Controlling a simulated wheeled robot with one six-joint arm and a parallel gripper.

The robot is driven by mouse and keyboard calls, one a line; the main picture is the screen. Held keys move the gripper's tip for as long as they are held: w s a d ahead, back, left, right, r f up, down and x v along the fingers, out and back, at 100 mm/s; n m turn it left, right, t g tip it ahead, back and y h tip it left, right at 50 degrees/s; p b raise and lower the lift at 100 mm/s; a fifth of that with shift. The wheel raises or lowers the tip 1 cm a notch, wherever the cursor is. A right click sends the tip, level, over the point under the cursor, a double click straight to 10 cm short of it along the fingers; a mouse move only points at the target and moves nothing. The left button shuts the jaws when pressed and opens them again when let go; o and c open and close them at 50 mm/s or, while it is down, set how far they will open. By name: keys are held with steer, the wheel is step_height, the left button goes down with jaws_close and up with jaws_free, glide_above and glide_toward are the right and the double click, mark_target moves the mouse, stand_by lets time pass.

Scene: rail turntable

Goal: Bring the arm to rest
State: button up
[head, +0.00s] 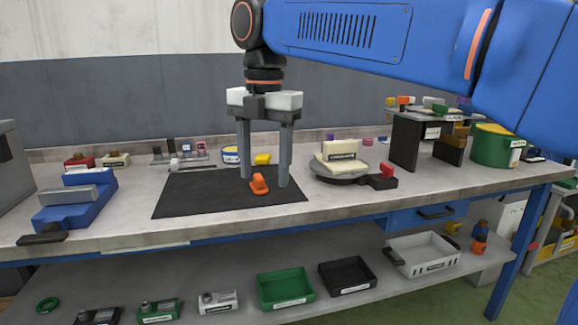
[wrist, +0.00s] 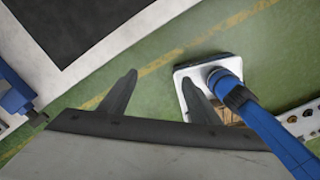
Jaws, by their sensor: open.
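My gripper (head: 264,182) hangs fingers down in the head view, its two grey fingers apart with nothing between them. In that view it overlaps the dark mat (head: 185,195) and a small orange piece (head: 259,184). In the wrist view my gripper (wrist: 160,78) points at green floor, and the mat (wrist: 75,25) and the bench edge lie off to the upper left. So it hangs out in front of the bench, not over the mat. My blue arm runs across the upper right of the head view.
On the bench stand a blue vise (head: 75,200) at left, a turntable (head: 340,177) bearing a cream block, a black stand (head: 408,140) and a green tub (head: 495,147) at right. The lower shelf holds several bins, including a green one (head: 285,290).

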steer(key=s+d+f+m+t, duration=0.1)
steer(key=d+f+m, duration=0.2)
steer(key=d+m, duration=0.3)
steer(key=s+d+f+m, duration=0.2)
steer(key=d+f+m, duration=0.1)
steer(key=d, duration=0.4)
steer(key=s+d+f+m+t, duration=0.1)
steer(key=d+f+m, duration=0.35)
steer(key=d, duration=0.25)
steer(key=s+d+f+m+t, duration=0.1)
steer(key=s+d+f+m, duration=0.5)
steer(key=d+f+m, duration=0.1)
steer(key=s+d+f+m+t, duration=0.1)
steer(key=s+d+f+m, duration=0.5)
steer(key=f+m, duration=0.4)
steer(key=shift+s+d+f+t, duration=0.2)
steer(key=shift+d+t, duration=0.1)
steer(key=shift+d, duration=0.1)
steer(key=shift+m, duration=0.25)
